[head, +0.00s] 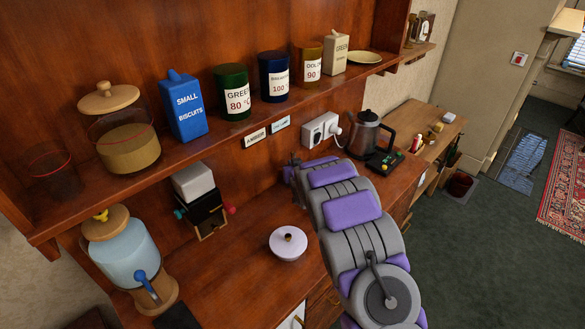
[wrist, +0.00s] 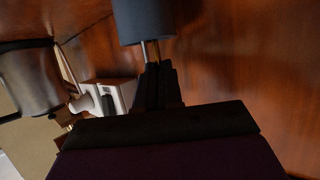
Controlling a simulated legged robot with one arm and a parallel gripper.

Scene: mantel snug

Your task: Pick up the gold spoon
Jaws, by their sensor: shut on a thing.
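In the wrist view my gripper (wrist: 155,85) is dark, with its fingers close together around the end of thin metal rods. Pale metal handles (wrist: 150,52) run from the fingers to a dark blue-grey cylindrical holder (wrist: 143,20) at the top edge. The handles still reach into the holder. Their colour is dim, so I cannot tell for sure which is the gold spoon. Any spoon bowl is hidden. In the head view my arm covers the holder and the spoon, and my fingers are not clear.
The kettle (head: 368,132) and wall socket (head: 320,129) are close by. A shelf of canisters hangs above the desk. A white lidded dish (head: 288,243) sits on the desk left of my arm. A drink dispenser (head: 124,258) stands at the lower left.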

